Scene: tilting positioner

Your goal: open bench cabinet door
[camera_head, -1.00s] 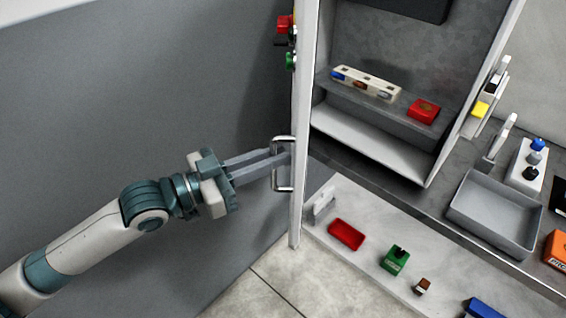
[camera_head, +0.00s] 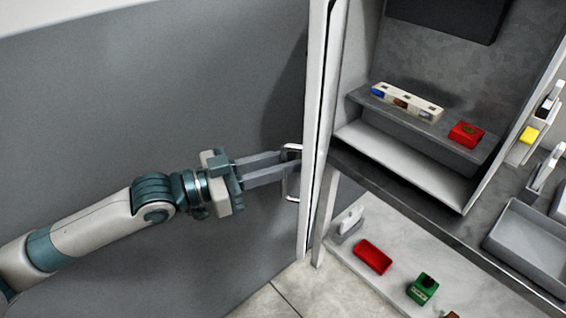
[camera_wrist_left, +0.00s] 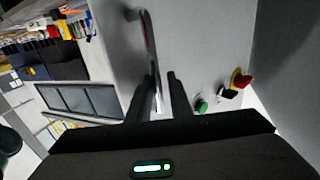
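The cabinet door (camera_head: 318,130) is a white panel seen nearly edge-on in the head view, standing out from the cabinet front, with the shelved interior open to view on its right. Its metal bar handle (camera_head: 291,190) is on the left face. My left gripper (camera_head: 287,163) reaches it from the left, with its fingertips at the handle. In the left wrist view the handle (camera_wrist_left: 149,40) runs down between the two fingers (camera_wrist_left: 162,80), close to the left one, with a gap to the other. The fingers look apart. My right gripper is not in view.
The cabinet holds a cream block strip (camera_head: 408,102) and a red block (camera_head: 466,134). A lower shelf holds a red tray (camera_head: 373,257) and a green block (camera_head: 422,288). A grey bin (camera_head: 530,245) is at right. A red knob (camera_wrist_left: 240,80) and green button (camera_wrist_left: 202,106) are near the handle.

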